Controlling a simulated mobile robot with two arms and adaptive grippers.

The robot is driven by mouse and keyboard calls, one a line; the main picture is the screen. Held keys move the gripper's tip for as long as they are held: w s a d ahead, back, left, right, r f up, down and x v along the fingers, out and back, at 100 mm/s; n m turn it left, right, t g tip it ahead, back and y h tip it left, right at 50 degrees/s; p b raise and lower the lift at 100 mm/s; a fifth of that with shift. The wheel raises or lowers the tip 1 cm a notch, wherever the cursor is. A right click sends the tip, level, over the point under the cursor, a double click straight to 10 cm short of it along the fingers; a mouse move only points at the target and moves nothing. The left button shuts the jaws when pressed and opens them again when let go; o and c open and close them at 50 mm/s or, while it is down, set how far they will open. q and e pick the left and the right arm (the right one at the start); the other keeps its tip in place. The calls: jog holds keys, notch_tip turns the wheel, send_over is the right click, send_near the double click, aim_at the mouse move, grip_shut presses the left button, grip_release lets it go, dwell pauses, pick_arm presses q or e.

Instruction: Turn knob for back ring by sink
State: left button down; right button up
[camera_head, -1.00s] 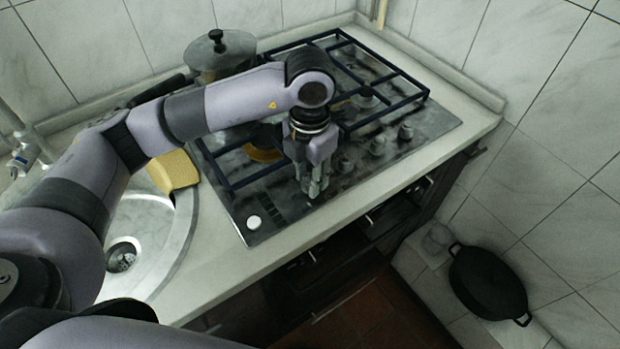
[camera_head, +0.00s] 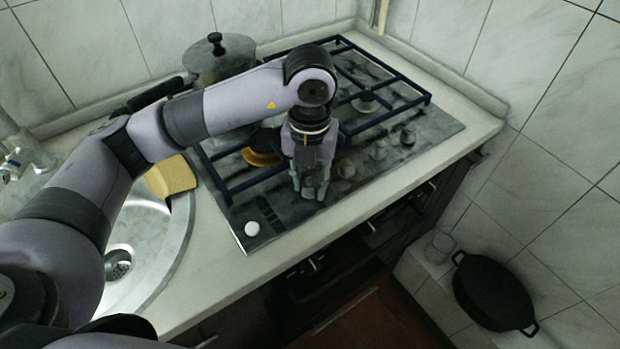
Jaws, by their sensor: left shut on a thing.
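The gas hob (camera_head: 285,208) has a dark, mottled glass top and blue-black pan supports. A row of knobs runs along its front right side: one (camera_head: 346,168) is just right of my fingers, another (camera_head: 378,149) beyond it, and the farthest (camera_head: 408,134) near the right edge. My left gripper (camera_head: 310,192) points down at the near end of this row, close to the sink. It is shut on the knob there, which its fingers mostly hide. My right gripper is out of the picture.
A lidded pot (camera_head: 220,58) stands at the back. A white round button (camera_head: 252,229) sits at the hob's near corner. A black pot (camera_head: 492,290) is low at right.

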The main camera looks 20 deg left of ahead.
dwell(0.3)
pick_arm(q)
jog(key=c, duration=1.2)
grip_release()
jog(key=shift+r, duration=0.1)
notch_tip(320, 180, up, 12)
jog(key=shift+f, duration=0.1)
